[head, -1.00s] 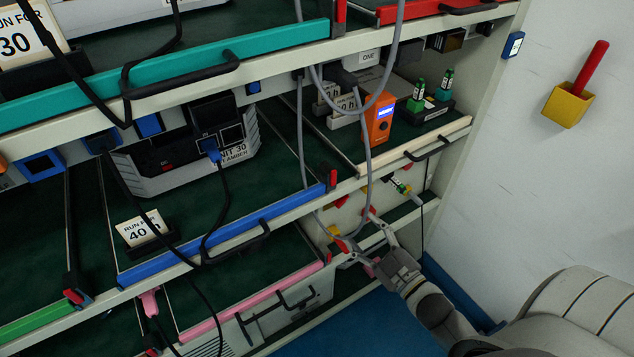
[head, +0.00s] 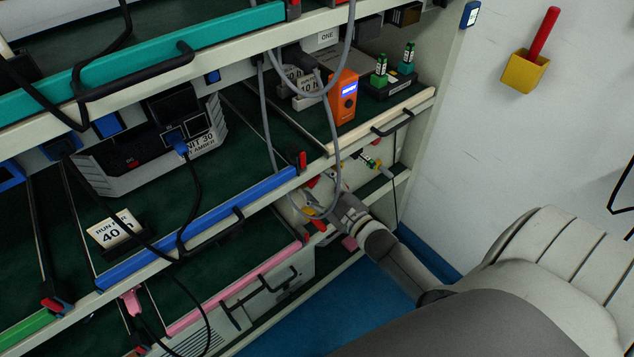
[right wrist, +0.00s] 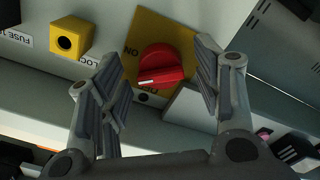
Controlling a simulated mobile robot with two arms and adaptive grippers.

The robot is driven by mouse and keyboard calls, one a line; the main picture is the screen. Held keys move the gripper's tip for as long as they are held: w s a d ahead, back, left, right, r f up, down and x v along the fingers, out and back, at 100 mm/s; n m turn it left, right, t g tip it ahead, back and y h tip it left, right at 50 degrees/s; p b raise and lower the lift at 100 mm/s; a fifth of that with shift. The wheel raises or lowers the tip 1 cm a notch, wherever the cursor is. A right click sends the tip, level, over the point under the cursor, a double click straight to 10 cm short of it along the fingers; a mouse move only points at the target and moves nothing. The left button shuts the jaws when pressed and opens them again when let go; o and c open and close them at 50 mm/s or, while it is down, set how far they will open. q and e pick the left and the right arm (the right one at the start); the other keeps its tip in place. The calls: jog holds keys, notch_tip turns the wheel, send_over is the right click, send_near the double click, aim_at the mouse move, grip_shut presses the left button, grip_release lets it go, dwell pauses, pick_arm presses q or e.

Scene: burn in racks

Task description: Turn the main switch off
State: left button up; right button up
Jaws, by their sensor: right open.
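The main switch (right wrist: 160,66) is a red rotary knob on a yellow plate, in the upper middle of the right wrist view. A white line marks the knob, and the word ON shows on the plate to its left. My right gripper (right wrist: 160,90) is open, with one finger on each side of the knob and a gap to both. In the head view my right gripper (head: 328,200) reaches in under the shelf edge, its fingertips partly hidden behind a grey cable. The switch is hard to make out there. My left gripper does not show.
A yellow block with a dark hole (right wrist: 70,38) is left of the switch. A grey cable (head: 334,150) hangs in front of my right gripper. An orange device (head: 343,98) stands on the shelf above. A blue drawer front (head: 200,228) and pink-edged unit (head: 235,290) lie left.

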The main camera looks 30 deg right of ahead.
jog(key=shift+w, duration=0.3)
jog(key=shift+c, duration=0.4)
jog(key=c, duration=0.9)
jog(key=shift+c, duration=0.2)
jog(key=shift+n, duration=0.3)
jog(key=n, duration=0.4)
jog(key=shift+n, duration=0.3)
jog(key=n+b, duration=0.1)
jog(key=n, duration=0.4)
jog(key=shift+n+b, duration=0.3)
jog(key=shift+b, duration=0.05)
